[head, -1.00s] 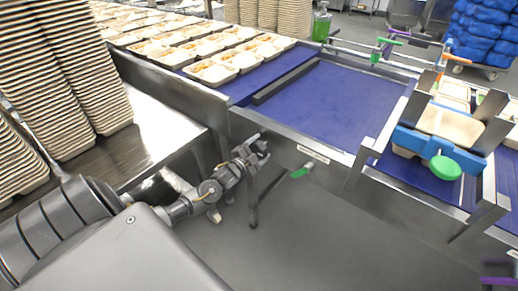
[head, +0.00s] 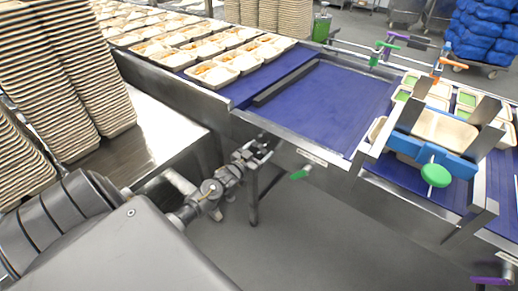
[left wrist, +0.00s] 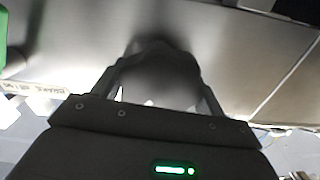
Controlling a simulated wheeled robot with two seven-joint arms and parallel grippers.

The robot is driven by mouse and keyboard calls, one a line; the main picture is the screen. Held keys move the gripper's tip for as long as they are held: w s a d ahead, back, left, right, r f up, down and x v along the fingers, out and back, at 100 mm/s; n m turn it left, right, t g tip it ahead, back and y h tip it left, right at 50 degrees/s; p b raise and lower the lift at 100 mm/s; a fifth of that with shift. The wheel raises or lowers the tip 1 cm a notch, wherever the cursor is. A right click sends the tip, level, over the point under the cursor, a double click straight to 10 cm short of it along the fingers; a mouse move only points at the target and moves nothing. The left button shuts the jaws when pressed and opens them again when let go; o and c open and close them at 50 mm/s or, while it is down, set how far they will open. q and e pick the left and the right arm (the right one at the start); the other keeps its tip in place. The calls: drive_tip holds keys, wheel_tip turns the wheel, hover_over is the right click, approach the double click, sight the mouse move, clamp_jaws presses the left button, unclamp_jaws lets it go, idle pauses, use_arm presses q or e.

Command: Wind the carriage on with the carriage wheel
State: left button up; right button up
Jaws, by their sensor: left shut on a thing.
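My left gripper (head: 260,148) is at the near side wall of the conveyor. In the left wrist view, its fingers close on a dark rounded knob (left wrist: 160,62), which looks like the carriage wheel; the gripper mostly hides it in the head view. The blue carriage (head: 445,153) straddles the belt at the right. A pale tray (head: 440,127) sits in it between upright metal plates, and a green round knob (head: 435,175) faces me. My right gripper is not in view.
Filled trays (head: 240,62) stand in rows on the far-left belt. Trays with green contents (head: 468,99) lie behind the carriage. The blue belt (head: 335,105) between is bare. A green handle (head: 300,175) sticks out below the side wall. Tall tray stacks (head: 50,75) stand at left.

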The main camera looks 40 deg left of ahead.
use_arm(q)
drive_tip(key=n+p, duration=0.2)
drive_tip(key=n, duration=0.3)
drive_tip(key=shift+n, duration=0.4)
drive_tip(key=n+p, duration=0.2)
drive_tip(key=n, duration=0.4)
drive_tip(key=shift+a, duration=0.15)
drive_tip(key=n+p, duration=0.1)
drive_tip(key=n, duration=0.3)
drive_tip(key=shift+f+n+p, duration=0.1)
drive_tip(key=shift+n+p, duration=0.25)
drive_tip(key=shift+n, duration=0.05)
drive_tip(key=n+p, duration=0.1)
drive_tip(key=n, duration=0.1)
drive_tip(key=shift+n, duration=0.4)
drive_tip(key=n+p, duration=0.1)
drive_tip(key=n, duration=0.2)
drive_tip(key=shift+f+n+p, duration=0.15)
drive_tip(key=shift+n+p, duration=0.15)
drive_tip(key=shift+n, duration=1.3)
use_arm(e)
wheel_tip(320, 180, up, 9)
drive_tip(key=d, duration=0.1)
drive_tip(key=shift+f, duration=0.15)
